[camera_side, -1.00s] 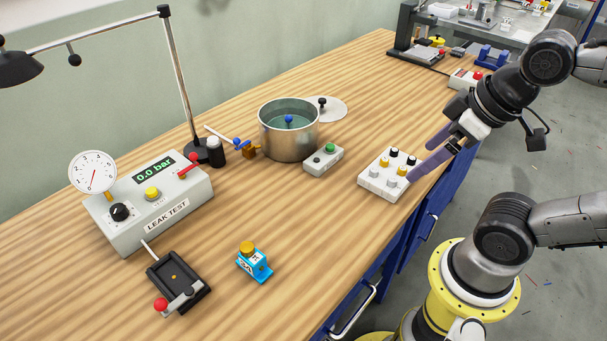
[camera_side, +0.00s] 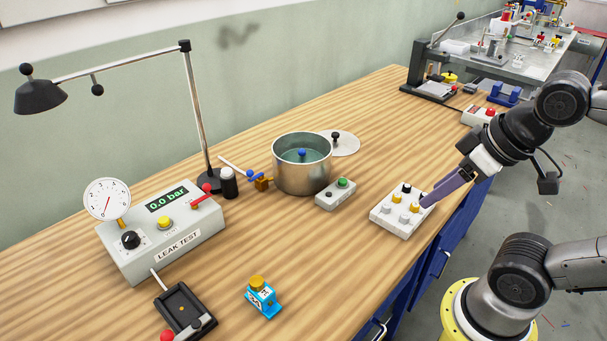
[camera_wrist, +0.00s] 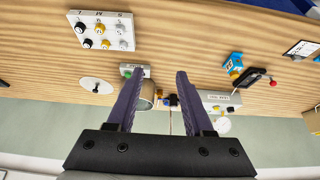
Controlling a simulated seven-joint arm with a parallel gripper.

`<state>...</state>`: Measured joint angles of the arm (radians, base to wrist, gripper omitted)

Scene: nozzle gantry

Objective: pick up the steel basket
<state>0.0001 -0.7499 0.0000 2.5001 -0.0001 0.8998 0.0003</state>
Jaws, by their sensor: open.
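I see nothing that is plainly a steel basket. A round steel pot (camera_side: 301,178) stands mid-bench with greenish liquid in it. A blue knob (camera_side: 302,154) shows above the liquid; what is under it is hidden. In the wrist view, part of the pot (camera_wrist: 147,96) shows beside the left finger. My gripper (camera_side: 424,205) is to the right of the pot, over the edge of a white nozzle block (camera_side: 385,222), with its purple fingers pointing down-left. In the wrist view my gripper (camera_wrist: 159,72) is open, with nothing held between the fingers.
A flat lid (camera_side: 347,147) lies behind the pot, and a green-button box (camera_side: 335,194) in front. A leak-test box (camera_side: 165,240), lamp (camera_side: 197,110), blue-and-yellow part (camera_side: 262,299) and black fixture (camera_side: 180,312) stand left. The bench front between nozzle block and blue part is clear.

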